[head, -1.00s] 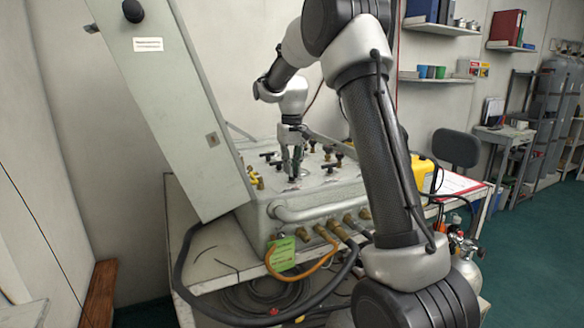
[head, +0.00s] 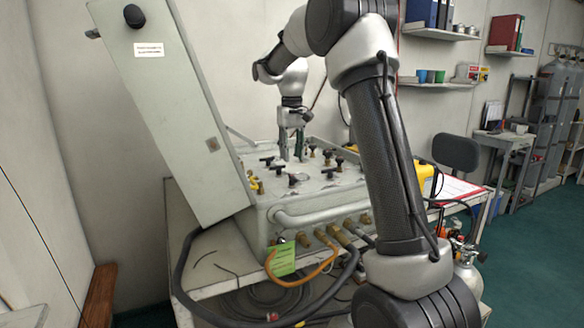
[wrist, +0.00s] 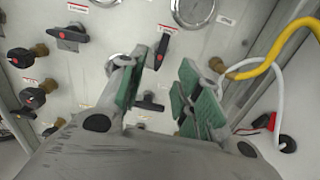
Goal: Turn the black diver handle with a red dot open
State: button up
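The grey air panel (head: 325,190) has several black handles on its top. In the wrist view a black handle with a red dot (wrist: 75,36) is at upper left, with another red-dotted black knob (wrist: 20,57) and a third (wrist: 32,99) further left. Which handle is the diver one I cannot tell. My gripper (head: 291,156) points down over the panel, with its green-padded fingers (wrist: 158,80) apart and nothing held.
The tilted grey lid (head: 170,110) stands at the panel's left. Brass fittings and an orange hose (head: 305,272) run along its front. In the wrist view a yellow hose (wrist: 275,62) and a white cable are at right. A yellow case (head: 424,178) stands behind my arm.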

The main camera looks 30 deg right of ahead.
notch_tip(320, 180, up, 6)
jog(key=shift+f, duration=0.2)
dwell(0.3)
jog(key=s+f, duration=0.1)
jog(key=f, duration=0.2)
jog(key=s+f, duration=0.1)
jog(key=f, duration=0.1)
jog(key=shift+s, duration=0.35)
jog(key=s+a+t, duration=0.2)
jog(key=s+t, duration=0.2)
jog(key=s, duration=2.9)
jog(key=shift+s+a+f+n, duration=0.2)
jog(key=shift+f+n, duration=0.1)
jog(key=shift+f, duration=0.05)
